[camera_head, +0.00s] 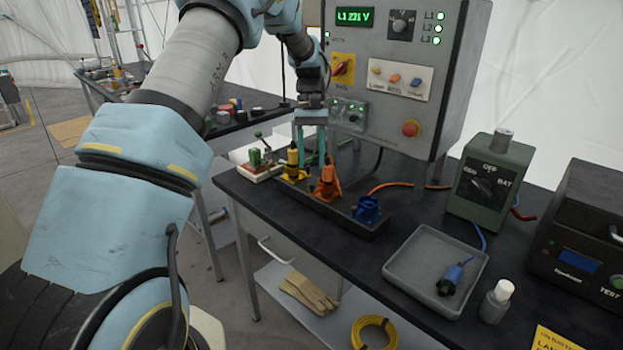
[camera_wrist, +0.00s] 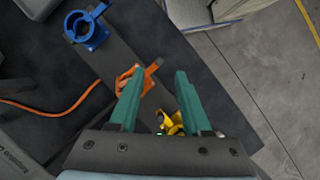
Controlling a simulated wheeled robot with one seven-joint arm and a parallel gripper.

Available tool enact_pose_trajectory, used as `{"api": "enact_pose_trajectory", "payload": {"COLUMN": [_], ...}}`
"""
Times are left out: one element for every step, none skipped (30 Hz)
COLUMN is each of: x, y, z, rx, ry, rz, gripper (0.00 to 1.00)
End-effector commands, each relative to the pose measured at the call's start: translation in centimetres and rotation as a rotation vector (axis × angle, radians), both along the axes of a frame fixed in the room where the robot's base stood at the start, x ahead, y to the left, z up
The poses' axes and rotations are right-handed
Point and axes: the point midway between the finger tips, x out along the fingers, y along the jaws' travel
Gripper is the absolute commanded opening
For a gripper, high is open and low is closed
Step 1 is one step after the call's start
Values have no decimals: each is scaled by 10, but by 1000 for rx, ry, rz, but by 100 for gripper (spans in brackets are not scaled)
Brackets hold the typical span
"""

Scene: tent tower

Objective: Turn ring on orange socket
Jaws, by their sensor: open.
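The orange socket (camera_head: 326,186) stands on a dark block on the bench, between a yellow socket (camera_head: 293,170) and a blue socket (camera_head: 367,211). My gripper (camera_head: 312,160) points down, with teal fingers apart, just above and behind the orange socket. In the wrist view, the orange socket (camera_wrist: 136,78) shows by the left fingertip of my open gripper (camera_wrist: 156,76). Its ring cannot be told apart clearly from its body. The left finger partly covers the socket, and I cannot tell whether they touch. Nothing is held between the fingers.
A grey control panel (camera_head: 390,75) rises behind the sockets. An orange cable (camera_head: 388,187) runs behind them. A grey tray (camera_head: 420,258) with a blue plug (camera_head: 452,276), a green box (camera_head: 489,180) and a white-capped bottle (camera_head: 496,300) stand to the right.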

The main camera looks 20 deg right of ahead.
Motion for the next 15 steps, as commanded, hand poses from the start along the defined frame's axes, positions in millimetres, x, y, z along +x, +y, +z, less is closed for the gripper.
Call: {"api": "enact_pose_trajectory", "payload": {"x": [5,7,9,11,13,15,16,17,18,19,19,20,20,20,20], "y": [-2,-2,-3,-3,-4,-5,-5,-5,-5,-5,-5,-6,-6,-6,-6], "z": [6,12,18,23,28,33,36,39,43,45,46,48,49,49,50], "rx": [-2,-2,-2,-2,-1,-2,0,0,0,0,0,0,0,0,0], "ry": [-5,-4,-3,-4,-3,-3,-2,-2,-2,0,0,0,0,0,0], "rz": [0,0,0,0,0,0,1,1,1,1,1,1,1,1,1], "gripper": [48,48,48,48,48,48,48,48,48,48,48,48,48,48,48]}}
